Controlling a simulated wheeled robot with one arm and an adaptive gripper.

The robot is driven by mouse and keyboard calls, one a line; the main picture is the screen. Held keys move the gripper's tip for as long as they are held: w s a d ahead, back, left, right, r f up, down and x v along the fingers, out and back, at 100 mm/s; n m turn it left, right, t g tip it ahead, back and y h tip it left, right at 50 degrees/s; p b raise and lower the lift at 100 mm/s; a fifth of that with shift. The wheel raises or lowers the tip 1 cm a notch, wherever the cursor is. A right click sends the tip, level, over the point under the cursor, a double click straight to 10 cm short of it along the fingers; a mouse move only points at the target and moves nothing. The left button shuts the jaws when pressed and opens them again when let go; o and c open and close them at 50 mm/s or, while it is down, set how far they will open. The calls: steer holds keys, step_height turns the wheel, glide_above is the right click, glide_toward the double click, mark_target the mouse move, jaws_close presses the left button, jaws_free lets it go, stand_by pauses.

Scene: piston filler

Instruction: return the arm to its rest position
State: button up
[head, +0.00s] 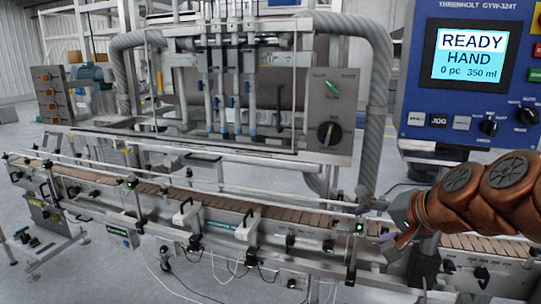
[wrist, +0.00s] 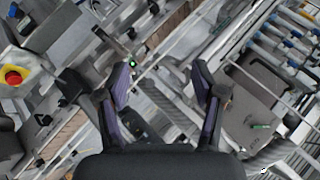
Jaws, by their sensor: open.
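My arm, with brown-orange joints, reaches in from the right side of the head view. My gripper (head: 392,244) is in front of the conveyor's right part there, below the blue control panel. In the wrist view my gripper (wrist: 165,75) has its two purple-padded fingers spread wide apart. Nothing is between the fingers. Behind the gap the wrist view shows machine frame and floor, tilted.
The conveyor (head: 170,190) with rails runs across the head view. The filling machine with a knob plate (head: 333,110) stands behind it. The control panel (head: 425,95) at upper right reads READY HAND, 0 pc 350 ml. A red emergency button (wrist: 14,77) shows in the wrist view.

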steer(key=s+a+f+n+g, duration=0.45)
steer(key=s+a+f, duration=0.25)
steer(key=s+f, duration=0.35)
steer(key=s+d+f+n+g+h, duration=0.1)
steer(key=s+f+n+g+h, duration=0.1)
steer(key=s, duration=0.6)
steer(key=s+d+f+n+g+h+p, duration=0.1)
steer(key=s+f+g, duration=0.3)
steer(key=s, duration=0.5)
steer(key=shift+s+d+f+n+h, duration=0.35)
steer(key=shift+d+f+h, duration=0.1)
steer(key=shift+d, duration=0.2)
